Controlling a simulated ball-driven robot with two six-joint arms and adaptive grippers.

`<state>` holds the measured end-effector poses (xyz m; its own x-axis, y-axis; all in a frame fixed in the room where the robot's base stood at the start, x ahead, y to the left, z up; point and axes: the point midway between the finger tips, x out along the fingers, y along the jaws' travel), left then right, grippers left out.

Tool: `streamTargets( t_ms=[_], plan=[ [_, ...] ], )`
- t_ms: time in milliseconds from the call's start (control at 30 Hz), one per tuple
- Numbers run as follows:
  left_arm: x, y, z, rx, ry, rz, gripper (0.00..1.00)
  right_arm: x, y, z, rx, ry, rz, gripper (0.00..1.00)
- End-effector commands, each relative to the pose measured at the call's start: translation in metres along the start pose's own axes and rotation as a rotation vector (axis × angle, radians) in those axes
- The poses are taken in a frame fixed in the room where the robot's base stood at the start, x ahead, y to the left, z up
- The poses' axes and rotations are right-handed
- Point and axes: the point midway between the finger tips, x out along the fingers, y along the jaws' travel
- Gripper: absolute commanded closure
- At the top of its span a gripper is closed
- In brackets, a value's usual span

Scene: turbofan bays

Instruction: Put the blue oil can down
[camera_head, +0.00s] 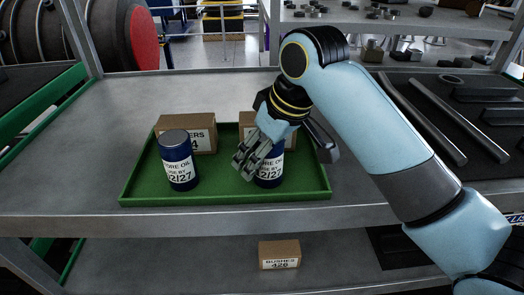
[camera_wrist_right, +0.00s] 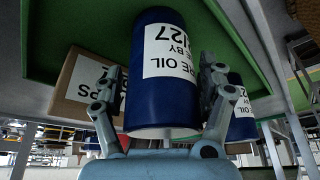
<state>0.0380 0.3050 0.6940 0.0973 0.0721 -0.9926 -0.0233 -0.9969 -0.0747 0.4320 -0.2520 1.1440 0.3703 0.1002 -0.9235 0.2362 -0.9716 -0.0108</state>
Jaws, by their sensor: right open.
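A blue oil can (camera_head: 268,178) with a white label stands upright on the green tray (camera_head: 225,196), partly hidden by my right gripper (camera_head: 250,163). In the right wrist view the same can (camera_wrist_right: 160,100) lies between my right gripper's two spread fingers (camera_wrist_right: 158,85), which are open around it. A second blue oil can (camera_head: 178,165) stands upright at the tray's left; it shows beyond the right finger in the wrist view (camera_wrist_right: 241,110). My left gripper is not in view.
A cardboard box (camera_head: 198,132) stands behind the left can. Another box (camera_head: 247,122) is mostly hidden behind my right gripper. Metal bars (camera_head: 425,115) lie on a dark mat at right. A small box (camera_head: 280,254) sits on the lower shelf. The shelf left of the tray is clear.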

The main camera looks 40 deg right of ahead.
Motion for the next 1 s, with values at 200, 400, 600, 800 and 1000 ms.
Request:
streamTargets(
  t_ms=[200, 400, 600, 800, 1000],
  plan=[
    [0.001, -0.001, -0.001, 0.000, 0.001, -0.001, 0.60, -0.007, 0.001, -0.002, -0.001, 0.003, 0.002, 0.26],
    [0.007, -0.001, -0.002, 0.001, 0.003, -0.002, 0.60, -0.044, 0.002, -0.002, -0.003, 0.006, 0.005, 0.26],
    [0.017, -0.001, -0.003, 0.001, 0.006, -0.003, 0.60, -0.069, 0.004, 0.043, -0.007, -0.004, 0.009, 0.26],
    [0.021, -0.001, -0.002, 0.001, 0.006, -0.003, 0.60, -0.085, 0.004, 0.079, -0.007, -0.004, 0.007, 0.26],
    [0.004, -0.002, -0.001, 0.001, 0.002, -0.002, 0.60, -0.098, 0.004, 0.100, -0.002, -0.004, 0.004, 0.26]
  ],
)
